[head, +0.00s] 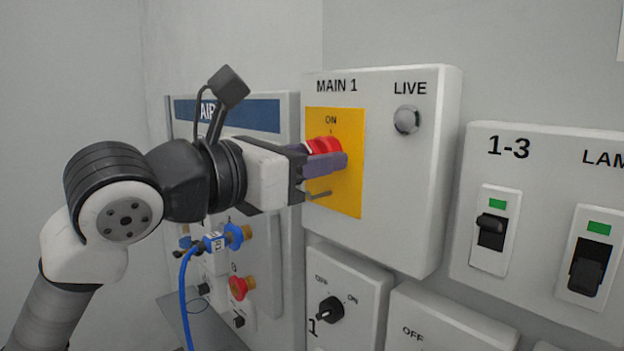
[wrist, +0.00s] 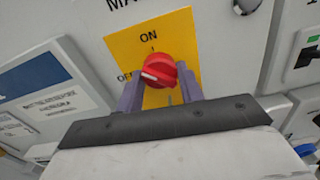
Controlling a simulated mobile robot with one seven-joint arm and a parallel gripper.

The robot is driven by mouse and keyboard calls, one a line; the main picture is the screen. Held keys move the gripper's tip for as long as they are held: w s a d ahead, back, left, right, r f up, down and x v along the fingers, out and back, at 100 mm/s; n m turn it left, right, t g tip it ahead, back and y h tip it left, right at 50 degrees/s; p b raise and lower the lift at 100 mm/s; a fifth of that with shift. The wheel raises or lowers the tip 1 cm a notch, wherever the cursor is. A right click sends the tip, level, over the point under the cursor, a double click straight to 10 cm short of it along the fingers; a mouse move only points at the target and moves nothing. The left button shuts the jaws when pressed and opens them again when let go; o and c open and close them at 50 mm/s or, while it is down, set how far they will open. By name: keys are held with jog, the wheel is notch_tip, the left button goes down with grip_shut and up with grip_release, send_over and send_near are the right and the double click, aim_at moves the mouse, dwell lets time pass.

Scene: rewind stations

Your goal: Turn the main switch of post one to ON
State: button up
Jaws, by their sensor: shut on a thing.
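The main switch is a red rotary knob (head: 325,146) on a yellow plate (head: 347,190), on the white MAIN 1 box (head: 425,190). In the wrist view the knob (wrist: 158,70) shows a white mark on its left side, towards the partly covered OFF label. The ON label is above the knob. My gripper (head: 325,168) reaches in from the left in the head view. Its purple fingers are shut on the knob, one on each side in the wrist view (wrist: 160,84). They hide part of the knob and plate.
A grey LIVE lamp (head: 406,120) looks unlit on the same box. A 1-3 breaker box (head: 540,220) is on the right. A small black rotary switch (head: 330,309) is below. A blue hose (head: 185,300) and red knob (head: 240,288) are under my arm.

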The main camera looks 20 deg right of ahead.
jog(key=m+b, duration=0.2)
jog(key=m, duration=0.2)
jog(key=shift+f+m+b, duration=0.1)
jog(key=shift+m+b, duration=0.2)
jog(key=shift+b, duration=0.05)
jog(key=m+b, duration=0.1)
jog(key=m, duration=0.3)
jog(key=shift+w+a+m+b, duration=0.1)
jog(key=shift+m+b, duration=0.2)
jog(key=shift+m, duration=0.1)
jog(key=shift+r, duration=0.2)
jog(key=o, duration=1)
jog(key=b+v, duration=0.2)
jog(key=v, duration=1.2)
